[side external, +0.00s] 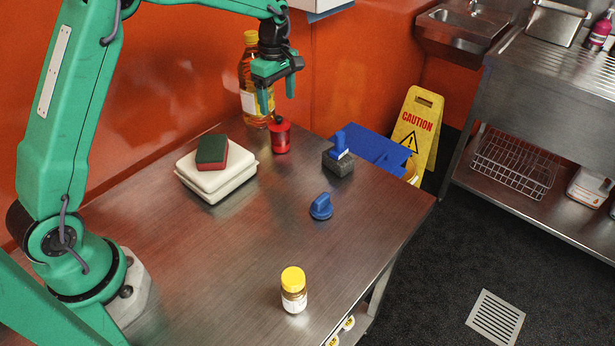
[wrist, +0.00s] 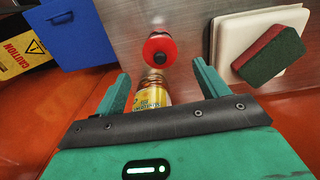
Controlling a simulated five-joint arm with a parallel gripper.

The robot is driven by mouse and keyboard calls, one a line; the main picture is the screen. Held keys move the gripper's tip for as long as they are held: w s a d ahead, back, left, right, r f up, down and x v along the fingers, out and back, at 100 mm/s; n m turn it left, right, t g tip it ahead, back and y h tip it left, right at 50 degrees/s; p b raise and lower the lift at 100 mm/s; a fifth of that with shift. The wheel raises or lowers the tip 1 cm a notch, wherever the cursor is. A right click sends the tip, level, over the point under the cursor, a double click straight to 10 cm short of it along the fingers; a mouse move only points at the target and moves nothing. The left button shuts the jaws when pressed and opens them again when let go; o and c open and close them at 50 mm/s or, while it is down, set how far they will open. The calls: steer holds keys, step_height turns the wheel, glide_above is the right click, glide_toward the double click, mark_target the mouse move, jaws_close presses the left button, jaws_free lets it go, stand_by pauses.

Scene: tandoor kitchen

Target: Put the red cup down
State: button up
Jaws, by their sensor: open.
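A small red vessel (side external: 281,139), the only thing like a red cup here, stands upright on the steel table (side external: 190,262) near its back edge. It has a narrower dark-centred top and shows in the wrist view (wrist: 152,44) just beyond the fingertips. My gripper (side external: 277,102) is open and empty, pointing down above the red vessel and apart from it.
An oil bottle (side external: 247,103) stands close behind the red vessel. White stacked containers (side external: 222,186) carry a red-green sponge (side external: 212,153) to the left. A blue-handled block (side external: 338,162), blue knob (side external: 321,207) and yellow-capped jar (side external: 294,292) stand elsewhere. The table's middle is clear.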

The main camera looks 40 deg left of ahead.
steer(key=shift+r, duration=1.05)
steer(key=shift+s+r, duration=0.2)
steer(key=shift+r, duration=0.1)
steer(key=s+d+r+m+t, duration=0.2)
steer(key=s+r+m, duration=0.4)
steer(key=s, duration=0.5)
steer(key=s+d+r+m+t, duration=0.2)
steer(key=s+r+m, duration=0.45)
steer(key=s, duration=0.35)
steer(key=s+f+m+t, duration=0.1)
steer(key=s+f+m, duration=0.2)
steer(key=s+m, duration=0.3)
steer(key=shift+s+d+f+t, duration=0.2)
steer(key=shift+s+f+t, duration=0.15)
steer(key=shift+s, duration=1.25)
